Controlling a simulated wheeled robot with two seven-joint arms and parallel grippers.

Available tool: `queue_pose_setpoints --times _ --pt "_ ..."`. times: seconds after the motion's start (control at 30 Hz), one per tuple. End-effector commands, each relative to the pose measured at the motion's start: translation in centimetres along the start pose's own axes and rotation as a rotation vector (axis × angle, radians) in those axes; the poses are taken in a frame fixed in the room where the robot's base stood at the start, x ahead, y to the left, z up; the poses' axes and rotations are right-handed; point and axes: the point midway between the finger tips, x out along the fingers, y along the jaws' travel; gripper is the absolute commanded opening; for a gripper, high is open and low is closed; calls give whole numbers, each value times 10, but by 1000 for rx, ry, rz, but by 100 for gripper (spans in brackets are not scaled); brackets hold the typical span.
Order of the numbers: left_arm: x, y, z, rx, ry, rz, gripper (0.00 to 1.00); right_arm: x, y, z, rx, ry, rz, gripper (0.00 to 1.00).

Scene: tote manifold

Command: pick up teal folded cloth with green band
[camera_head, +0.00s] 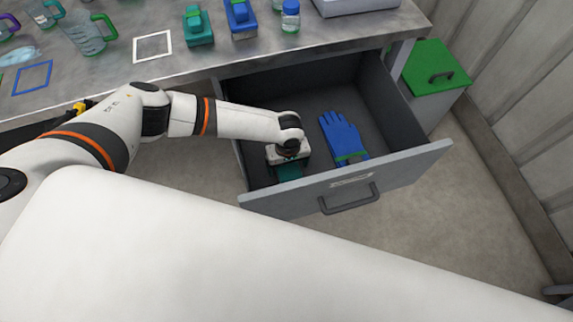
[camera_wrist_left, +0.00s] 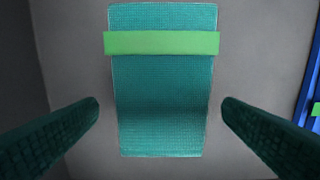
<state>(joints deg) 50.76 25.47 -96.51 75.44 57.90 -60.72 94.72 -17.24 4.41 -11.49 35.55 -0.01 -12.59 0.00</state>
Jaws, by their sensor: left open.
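The teal folded cloth (camera_wrist_left: 160,100) with a green band (camera_wrist_left: 162,43) lies flat on the drawer floor in the left wrist view. The band crosses it near its upper end. In the head view only part of the cloth (camera_head: 289,172) shows, below my left gripper (camera_head: 288,160), which covers the rest. My left gripper reaches down into the open drawer (camera_head: 398,182). In the wrist view its two fingers (camera_wrist_left: 160,108) are apart, one on each side of the cloth, with a gap on both sides. It holds nothing. My right gripper is not in view.
A blue glove (camera_head: 342,134) with a green band lies in the drawer to the right of the cloth. The drawer walls surround both. A worktop (camera_head: 300,55) behind carries jugs, bottles and square outlines. A green-lidded box (camera_head: 434,66) stands at the right.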

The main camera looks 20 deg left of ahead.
Motion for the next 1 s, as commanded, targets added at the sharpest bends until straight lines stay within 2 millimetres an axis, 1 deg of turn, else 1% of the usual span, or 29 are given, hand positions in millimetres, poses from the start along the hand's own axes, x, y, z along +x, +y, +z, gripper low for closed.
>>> queue_pose_setpoints --times 0.03,0.13,0.4,0.7,0.9,1.0 --pt "9 -1 0 -1 0 0 89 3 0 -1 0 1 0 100" --pt "17 -1 0 -1 0 0 89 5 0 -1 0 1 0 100" --pt "19 -1 0 -1 1 -1 89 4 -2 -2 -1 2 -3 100" --pt "19 -1 0 -1 1 -1 41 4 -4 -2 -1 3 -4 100" --pt "19 -1 0 -1 1 -1 41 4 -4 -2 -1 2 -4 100" --pt "13 -1 0 -1 1 -2 41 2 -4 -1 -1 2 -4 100"
